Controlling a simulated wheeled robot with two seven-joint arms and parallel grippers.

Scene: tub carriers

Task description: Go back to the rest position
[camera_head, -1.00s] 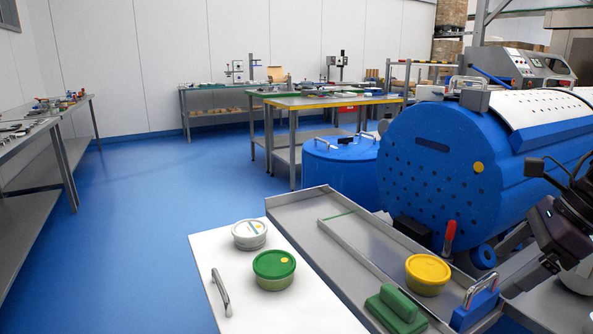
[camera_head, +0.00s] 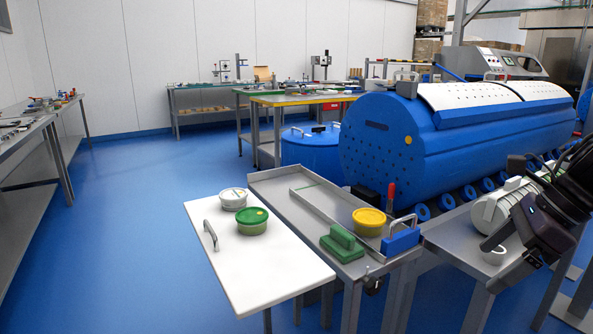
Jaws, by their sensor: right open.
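My right gripper (camera_head: 488,264) shows at the right edge, dark and angled down to the left. Its jaws are open and nothing shows between them. It is over the grey table on the right, well apart from the tubs. A yellow-lidded tub (camera_head: 369,221) stands in the grey metal tray (camera_head: 281,184). A green-lidded tub (camera_head: 252,221) and a white-lidded tub (camera_head: 233,198) stand on the white board (camera_head: 262,278). My left gripper is out of view.
A green block with a handle (camera_head: 342,243) and a blue block with a metal handle (camera_head: 401,238) sit near the tray's front end. A red-handled clamp (camera_head: 390,196) stands behind them. A large blue drum (camera_head: 400,150) lies beyond. Blue floor at the left is clear.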

